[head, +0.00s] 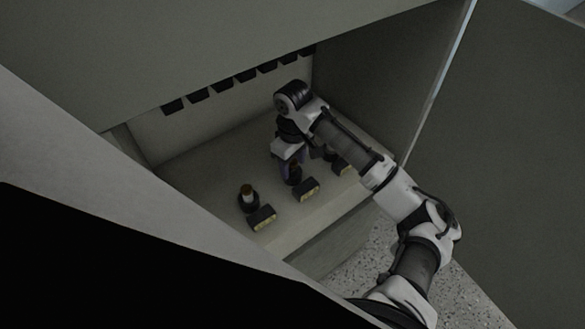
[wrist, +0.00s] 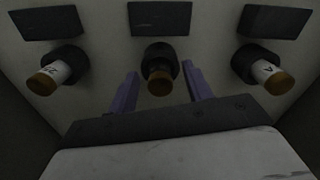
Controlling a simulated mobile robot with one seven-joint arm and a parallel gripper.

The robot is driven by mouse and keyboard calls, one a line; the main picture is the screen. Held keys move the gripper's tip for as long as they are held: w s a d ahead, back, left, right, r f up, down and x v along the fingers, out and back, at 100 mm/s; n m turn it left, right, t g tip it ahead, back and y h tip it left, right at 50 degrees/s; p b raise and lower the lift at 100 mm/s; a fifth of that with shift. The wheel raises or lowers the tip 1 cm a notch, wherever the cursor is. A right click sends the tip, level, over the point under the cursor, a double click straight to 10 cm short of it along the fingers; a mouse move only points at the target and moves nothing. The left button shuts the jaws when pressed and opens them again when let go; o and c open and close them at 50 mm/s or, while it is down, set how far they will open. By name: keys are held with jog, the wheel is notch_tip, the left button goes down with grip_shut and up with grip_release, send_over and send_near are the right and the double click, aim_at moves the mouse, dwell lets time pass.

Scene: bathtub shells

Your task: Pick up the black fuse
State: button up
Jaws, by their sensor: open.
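The black fuse (wrist: 159,80) has a brownish-gold end and stands in a dark round holder, the middle one of three. My gripper (wrist: 161,72) is open, with one purple finger on each side of this fuse; I cannot tell whether either finger touches it. In the head view the black fuse (head: 295,172) stands upright on the cabinet floor, partly hidden by my gripper (head: 291,168). My gripper points down over it from above.
Two white fuses with gold ends flank it in their own holders, one left (wrist: 50,76) and one right (wrist: 264,70). Dark blocks with yellowish faces, such as this block (head: 306,189), stand before the holders. The cabinet's side walls and open door (head: 500,130) bound the space.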

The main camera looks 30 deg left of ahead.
jog(key=c, duration=1.1)
